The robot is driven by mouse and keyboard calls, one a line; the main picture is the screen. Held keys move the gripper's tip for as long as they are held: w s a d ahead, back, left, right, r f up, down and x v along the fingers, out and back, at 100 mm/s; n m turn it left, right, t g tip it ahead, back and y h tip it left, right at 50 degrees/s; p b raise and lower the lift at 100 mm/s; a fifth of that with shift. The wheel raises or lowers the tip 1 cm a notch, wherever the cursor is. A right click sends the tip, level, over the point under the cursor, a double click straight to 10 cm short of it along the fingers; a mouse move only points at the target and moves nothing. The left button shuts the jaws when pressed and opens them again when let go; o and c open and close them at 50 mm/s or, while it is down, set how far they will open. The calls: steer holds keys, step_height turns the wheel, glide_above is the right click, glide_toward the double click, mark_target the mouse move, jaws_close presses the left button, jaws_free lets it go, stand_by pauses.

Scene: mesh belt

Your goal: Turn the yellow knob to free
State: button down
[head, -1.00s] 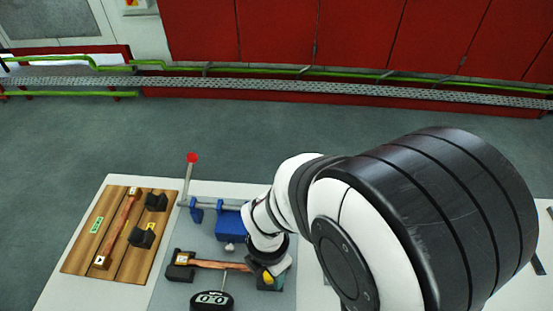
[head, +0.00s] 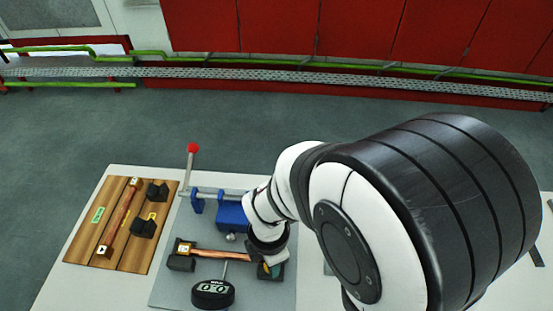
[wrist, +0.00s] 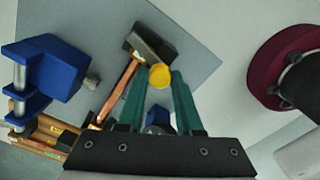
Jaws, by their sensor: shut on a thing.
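My gripper (wrist: 160,82) is shut on the knob. In the head view my gripper (head: 269,268) is at the right end of the bar (head: 220,254), over a dark end block (head: 272,274). The fingers and wrist hide most of the knob there. Any marking for its free position cannot be read.
A blue clamp (head: 231,216) stands behind the bar, with a red-tipped lever (head: 193,148) to its left. A black gauge (head: 213,293) stands in front. A wooden board (head: 80,245) with a second bar lies at the left. A dark red round part (wrist: 275,65) is at the wrist view's right.

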steer(key=m, duration=0.4)
steer(key=shift+m, duration=0.3)
steer(key=m, duration=0.3)
steer(key=shift+m, duration=0.4)
steer(key=m, duration=1.2)
steer(key=shift+m, duration=0.3)
steer(key=m, duration=0.3)
steer(key=shift+m, duration=0.3)
steer(key=m, duration=0.4)
steer(key=shift+m, duration=2.1)
